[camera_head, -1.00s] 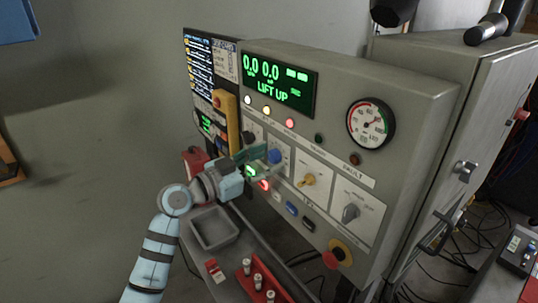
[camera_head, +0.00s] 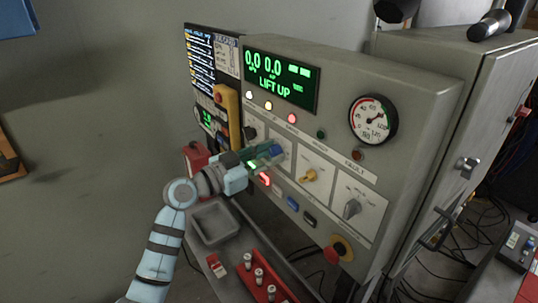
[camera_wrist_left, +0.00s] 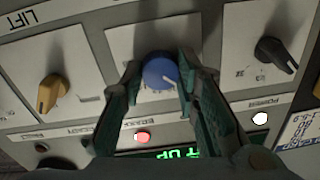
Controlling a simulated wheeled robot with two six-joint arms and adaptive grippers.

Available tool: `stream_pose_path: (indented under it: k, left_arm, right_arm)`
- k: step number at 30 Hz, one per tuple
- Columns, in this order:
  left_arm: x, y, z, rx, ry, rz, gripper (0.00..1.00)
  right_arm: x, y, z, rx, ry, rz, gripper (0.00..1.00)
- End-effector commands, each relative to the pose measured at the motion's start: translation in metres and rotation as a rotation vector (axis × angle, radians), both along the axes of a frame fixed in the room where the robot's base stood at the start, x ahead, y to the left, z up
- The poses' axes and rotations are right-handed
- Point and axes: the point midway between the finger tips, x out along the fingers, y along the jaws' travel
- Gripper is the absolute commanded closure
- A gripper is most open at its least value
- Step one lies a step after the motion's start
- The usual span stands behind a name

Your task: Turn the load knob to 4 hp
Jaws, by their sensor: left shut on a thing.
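The blue knob (camera_head: 276,150) is on the grey control panel, second in the row of knobs from the left. In the left wrist view the blue knob (camera_wrist_left: 160,72) has a pale pointer mark toward its lower right edge. My left gripper (camera_head: 268,153) reaches it from the left, and its two green fingers (camera_wrist_left: 159,82) are shut on either side of the knob. The scale around the knob is too small and covered to read. The display (camera_head: 281,75) shows 0.0, 0.0 and "LIFT UP". My right gripper is not in view.
A black knob (camera_head: 249,132) and a yellow knob (camera_head: 309,176) flank the blue one, with a grey knob (camera_head: 352,208) farther right. Coloured buttons run below. A red emergency stop (camera_head: 333,255) sits low right. A grey tray (camera_head: 212,222) lies under my arm.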

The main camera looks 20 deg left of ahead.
Motion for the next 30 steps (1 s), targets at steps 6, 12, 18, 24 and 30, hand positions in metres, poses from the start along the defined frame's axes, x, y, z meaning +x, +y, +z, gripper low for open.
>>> stream_pose_path:
  k: [6, 12, 18, 24, 30]
  left_arm:
    - [0.0, 0.0, 0.0, -0.08, 0.07, -0.001, 0.99]
    - [0.0, 0.0, 0.001, -0.203, 0.174, 0.0, 0.99]
    - [0.0, 0.0, 0.002, -0.349, 0.295, 0.0, 0.99]
    - [0.0, 0.001, 0.002, -0.494, 0.416, 0.001, 0.99]
    - [0.0, 0.001, 0.001, -0.621, 0.521, 0.001, 0.99]
  right_arm:
    - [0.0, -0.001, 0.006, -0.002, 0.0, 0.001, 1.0]
    - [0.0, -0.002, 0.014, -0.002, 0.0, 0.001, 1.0]
    - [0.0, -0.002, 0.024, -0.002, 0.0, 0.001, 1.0]
    - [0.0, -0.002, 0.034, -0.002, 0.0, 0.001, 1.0]
    - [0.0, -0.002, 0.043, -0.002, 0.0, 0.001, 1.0]
